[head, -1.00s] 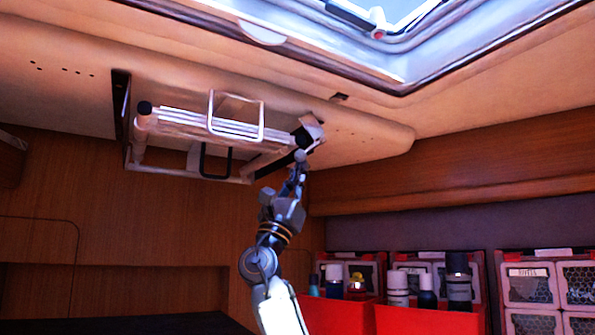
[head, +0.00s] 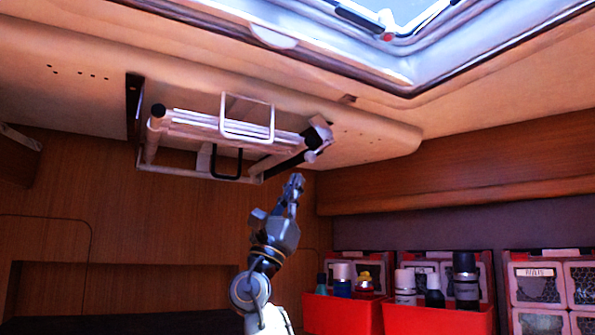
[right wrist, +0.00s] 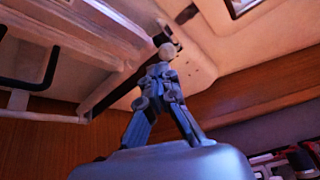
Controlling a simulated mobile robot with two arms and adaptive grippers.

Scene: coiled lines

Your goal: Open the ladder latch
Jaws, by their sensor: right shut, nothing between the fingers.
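A folded pale ladder (head: 190,122) is stowed against the ceiling panel, with white rails and a white loop handle. At its right end is the latch (head: 321,133), a pale block with dark parts and a small round pale knob (head: 311,157). My right gripper (head: 296,181) is shut and empty, pointing up just below the knob, with a small gap in the head view. In the right wrist view the closed fingertips (right wrist: 161,72) are just below the knob (right wrist: 167,50); contact cannot be told there. My left gripper is not in view.
Red bins (head: 342,314) with bottles stand at lower right, near mesh-fronted boxes (head: 540,285). A roof hatch frame (head: 400,72) is above right. A wooden ledge (head: 460,172) runs along the right wall. Open air lies left of my right arm.

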